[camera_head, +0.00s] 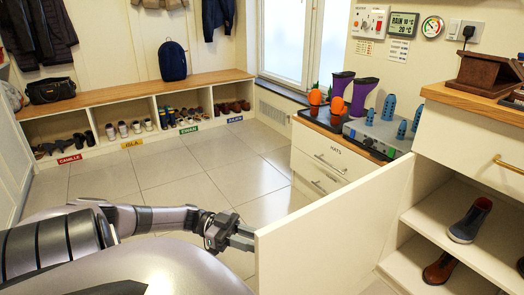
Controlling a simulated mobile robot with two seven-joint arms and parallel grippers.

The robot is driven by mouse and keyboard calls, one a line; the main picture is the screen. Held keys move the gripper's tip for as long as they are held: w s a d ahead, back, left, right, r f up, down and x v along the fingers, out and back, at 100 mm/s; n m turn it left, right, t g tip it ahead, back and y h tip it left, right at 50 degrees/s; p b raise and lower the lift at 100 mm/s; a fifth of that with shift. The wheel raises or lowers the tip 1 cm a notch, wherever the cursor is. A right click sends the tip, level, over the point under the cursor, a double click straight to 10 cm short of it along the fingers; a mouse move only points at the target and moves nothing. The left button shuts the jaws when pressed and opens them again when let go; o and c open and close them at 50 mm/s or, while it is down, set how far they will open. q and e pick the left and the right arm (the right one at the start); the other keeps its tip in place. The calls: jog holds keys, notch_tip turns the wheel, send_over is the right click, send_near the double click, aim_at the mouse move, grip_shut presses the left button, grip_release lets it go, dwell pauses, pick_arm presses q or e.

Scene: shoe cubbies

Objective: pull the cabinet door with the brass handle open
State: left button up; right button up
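The cabinet door (325,238) is a plain cream panel standing swung out from the cabinet (398,237) on the right. Boots and shoes show on the shelves inside. The brass handle on the door is not visible; the door's far face is hidden. My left gripper (243,238) is at the door's free left edge, with its fingertips by or behind that edge. I cannot tell whether it touches the door or grips anything. My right gripper is not in view.
A drawer with a brass handle (508,164) sits above the open shelves. A drawer unit (322,160) with boots on top stands beyond the door. A long shoe bench (110,98) lines the back wall. The tiled floor (165,168) between is clear.

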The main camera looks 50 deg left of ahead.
pick_arm(q)
jog(key=shift+v, duration=1.9)
